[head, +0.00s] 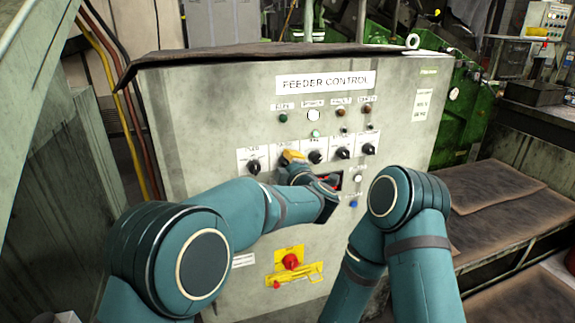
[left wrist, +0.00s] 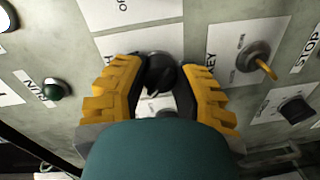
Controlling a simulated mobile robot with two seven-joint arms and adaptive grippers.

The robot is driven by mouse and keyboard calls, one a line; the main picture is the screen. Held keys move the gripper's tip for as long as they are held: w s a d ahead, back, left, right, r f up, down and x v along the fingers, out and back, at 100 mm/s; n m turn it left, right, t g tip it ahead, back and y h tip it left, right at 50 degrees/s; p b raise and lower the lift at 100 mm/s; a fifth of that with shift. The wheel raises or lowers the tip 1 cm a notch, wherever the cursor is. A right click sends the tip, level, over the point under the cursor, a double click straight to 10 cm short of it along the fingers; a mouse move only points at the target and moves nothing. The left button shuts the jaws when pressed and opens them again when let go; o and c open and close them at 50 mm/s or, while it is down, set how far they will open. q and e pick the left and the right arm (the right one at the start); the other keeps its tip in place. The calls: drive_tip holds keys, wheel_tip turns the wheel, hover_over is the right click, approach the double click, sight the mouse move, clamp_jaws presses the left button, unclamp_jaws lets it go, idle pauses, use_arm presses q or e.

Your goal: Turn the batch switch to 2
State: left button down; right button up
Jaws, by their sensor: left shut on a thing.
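The grey cabinet marked FEEDER CONTROL (head: 215,105) carries a row of black rotary switches on white plates. My left gripper (head: 292,158) is at the second switch place from the left and covers most of it. In the left wrist view its yellow-backed fingers (left wrist: 160,78) are shut on a black switch knob (left wrist: 158,66), one finger on each side. The plate lettering by this knob is too small or covered, so I cannot read its name or setting. My right arm is in the head view, but its gripper is not.
Neighbouring switches (head: 315,157) stand close on the right and another (head: 253,168) on the left. A key switch (left wrist: 257,56) and a green button (left wrist: 57,88) flank the gripper. A red isolator knob (head: 290,261) is lower on the cabinet.

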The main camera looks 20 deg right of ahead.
use_arm(q)
drive_tip(key=shift+r, duration=0.2)
drive_tip(key=c, duration=0.9)
unclamp_jaws()
drive_tip(key=o, duration=0.3)
drive_tip(key=shift+w+d+f, duration=0.1)
